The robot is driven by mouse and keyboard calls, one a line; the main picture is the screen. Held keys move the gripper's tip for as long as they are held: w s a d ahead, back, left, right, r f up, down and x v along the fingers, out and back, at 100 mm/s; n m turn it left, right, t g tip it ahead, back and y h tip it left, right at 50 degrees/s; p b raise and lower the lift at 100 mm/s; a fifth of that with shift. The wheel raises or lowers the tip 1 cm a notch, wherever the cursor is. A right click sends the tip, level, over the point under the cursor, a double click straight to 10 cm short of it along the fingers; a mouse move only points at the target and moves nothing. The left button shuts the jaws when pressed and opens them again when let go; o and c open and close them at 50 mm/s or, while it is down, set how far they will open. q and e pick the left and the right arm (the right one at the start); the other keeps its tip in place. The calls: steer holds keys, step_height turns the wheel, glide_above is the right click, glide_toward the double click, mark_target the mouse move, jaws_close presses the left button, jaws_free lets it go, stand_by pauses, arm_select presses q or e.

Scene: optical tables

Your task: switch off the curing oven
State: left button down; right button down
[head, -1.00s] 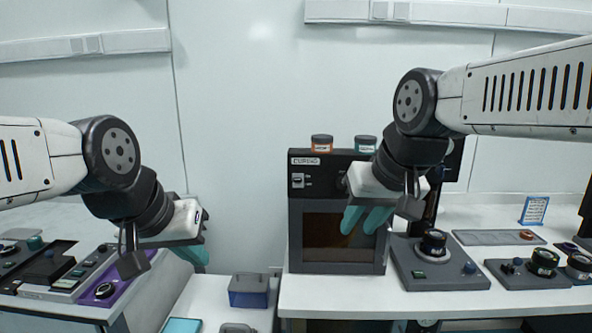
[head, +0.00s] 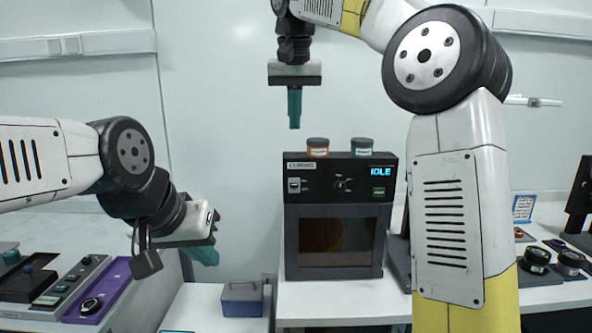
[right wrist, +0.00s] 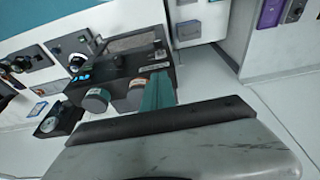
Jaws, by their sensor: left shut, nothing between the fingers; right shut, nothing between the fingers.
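The curing oven (head: 334,278) is a black box with a dark window, standing on the white bench in the head view. Its panel carries a toggle switch (head: 294,186) at left, a knob (head: 343,184), a green button (head: 378,192) and a display (head: 381,171) reading IDLE. The oven (right wrist: 120,75) also shows in the right wrist view, seen from above. My right gripper (head: 294,127) is shut and empty, pointing down above the oven's left part, apart from it. My left gripper (head: 213,258) is shut and empty, left of the oven.
Two lidded jars, one orange-banded (head: 318,147) and one teal-banded (head: 362,147), stand on the oven's top. A blue-grey box (head: 243,298) sits left of the oven. Devices with knobs (head: 537,259) stand to the right, partly behind my right arm. The wall space left of the oven is free.

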steer(key=shift+w, duration=0.2)
glide_above(294, 185)
steer(key=w, duration=0.3)
steer(key=f, duration=0.9)
steer(key=shift+s+f, duration=0.2)
steer(key=shift+s, duration=0.05)
steer(key=f, duration=0.1)
steer(key=s+f, duration=0.1)
steer(key=shift+s+f, duration=0.25)
steer(key=shift+f, duration=0.1)
steer(key=shift+s+f, duration=0.2)
steer(key=shift+f, duration=0.25)
